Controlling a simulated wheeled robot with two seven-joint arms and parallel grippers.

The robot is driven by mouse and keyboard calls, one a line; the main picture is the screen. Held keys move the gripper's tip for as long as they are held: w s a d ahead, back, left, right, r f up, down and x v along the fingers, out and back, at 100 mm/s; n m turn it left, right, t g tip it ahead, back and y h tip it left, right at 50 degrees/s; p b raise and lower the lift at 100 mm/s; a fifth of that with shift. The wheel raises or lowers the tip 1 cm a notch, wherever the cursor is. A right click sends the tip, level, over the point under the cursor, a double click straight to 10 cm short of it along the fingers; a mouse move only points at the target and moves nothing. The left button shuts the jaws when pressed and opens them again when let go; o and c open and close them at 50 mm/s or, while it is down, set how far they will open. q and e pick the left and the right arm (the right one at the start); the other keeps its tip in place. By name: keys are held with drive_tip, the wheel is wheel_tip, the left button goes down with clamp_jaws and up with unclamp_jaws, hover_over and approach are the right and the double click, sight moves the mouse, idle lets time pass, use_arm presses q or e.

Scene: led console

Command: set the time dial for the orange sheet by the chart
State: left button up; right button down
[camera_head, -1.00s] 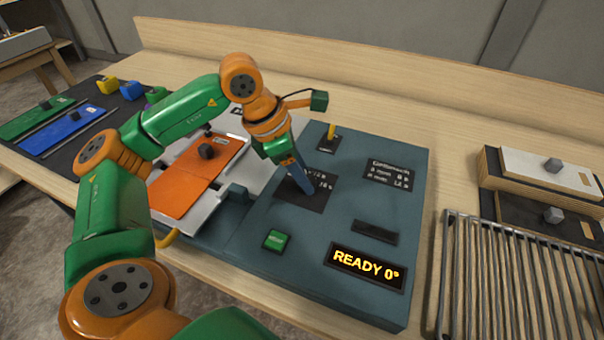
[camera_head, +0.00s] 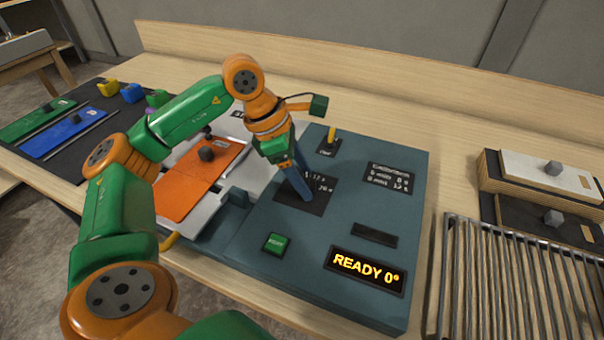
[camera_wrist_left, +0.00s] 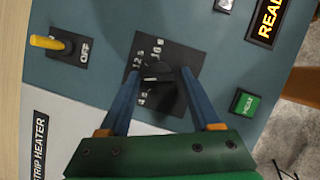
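The time dial (camera_wrist_left: 157,71) is a small black knob on a dark plate in the left wrist view; white second marks surround it, "12 s" and "16 s" among them. Its exact setting is too small to tell. My left gripper (camera_head: 306,196) points down over the dial plate (camera_head: 322,206) and hides the knob in the head view. In the wrist view its blue fingers (camera_wrist_left: 160,66) stand apart on either side of the knob; contact cannot be told. The orange sheet (camera_head: 182,190) lies on the pale heater bed. The printed chart (camera_head: 388,178) is on the console, its figures blurred.
The display (camera_head: 365,270) reads READY 0°. A green button (camera_head: 275,243) and a yellow lever switch (camera_head: 331,134), marked OFF in the wrist view, flank the dial. A metal rack (camera_head: 520,285) stands right. Green and blue sheets (camera_head: 68,133) lie far left.

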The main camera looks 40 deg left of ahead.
sight(289, 189)
use_arm(q)
drive_tip(key=shift+o, duration=0.4)
drive_tip(key=v, duration=0.7)
drive_tip(key=shift+d, duration=0.1)
